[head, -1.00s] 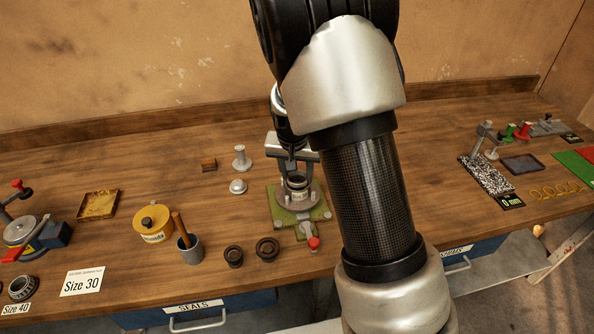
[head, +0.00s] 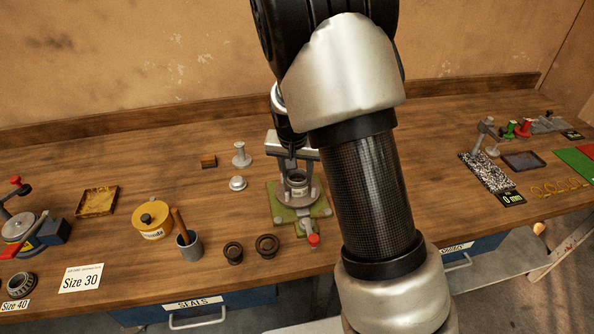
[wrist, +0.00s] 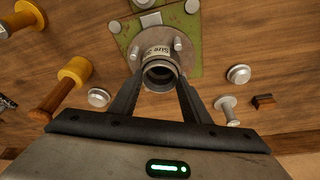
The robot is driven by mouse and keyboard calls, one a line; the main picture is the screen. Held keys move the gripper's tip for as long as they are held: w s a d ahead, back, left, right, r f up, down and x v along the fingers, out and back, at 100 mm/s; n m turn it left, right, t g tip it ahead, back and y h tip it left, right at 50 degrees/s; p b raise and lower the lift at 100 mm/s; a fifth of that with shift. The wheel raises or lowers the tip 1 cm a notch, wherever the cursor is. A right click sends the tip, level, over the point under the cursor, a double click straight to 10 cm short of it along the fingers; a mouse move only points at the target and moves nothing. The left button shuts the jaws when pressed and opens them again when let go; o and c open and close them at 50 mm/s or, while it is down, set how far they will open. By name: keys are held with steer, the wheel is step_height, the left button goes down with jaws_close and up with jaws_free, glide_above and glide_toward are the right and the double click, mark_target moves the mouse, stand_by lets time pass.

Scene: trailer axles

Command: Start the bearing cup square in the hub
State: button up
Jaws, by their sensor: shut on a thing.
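In the head view the hub (head: 299,195) stands upright on the bench, partly behind my gripper. My gripper (wrist: 160,73) is directly over the hub and points down, its two fingers either side of a dark metal ring, the bearing cup (wrist: 160,84). The fingers are shut on the cup at the hub's mouth. Whether the cup has entered the bore, and whether it is square, I cannot tell. The head view shows my gripper (head: 292,165) partly hidden.
Two dark rings (head: 267,245) lie in front of the fixture. A grey pot with a wooden handle (head: 189,244) and a yellow tub (head: 152,221) stand left. Small metal pieces (head: 238,183) and a small brown block (head: 208,161) are behind left.

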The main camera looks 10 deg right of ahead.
steer(key=o, duration=1.1)
steer(key=shift+o, duration=0.2)
steer(key=v, duration=1.6)
steer(key=s+d+r+n+t+p, duration=0.1)
steer(key=s+r, duration=0.3)
steer(key=s, duration=0.8)
steer(key=s+d+r+n+t+y+p, duration=0.1)
steer(key=s+r+n, duration=0.2)
steer(key=s, duration=0.8)
step_height(320, 180, up, 3)
steer(key=shift+s+f+n, duration=0.2)
steer(key=shift+s+n, duration=0.1)
steer(key=shift+s, duration=0.1)
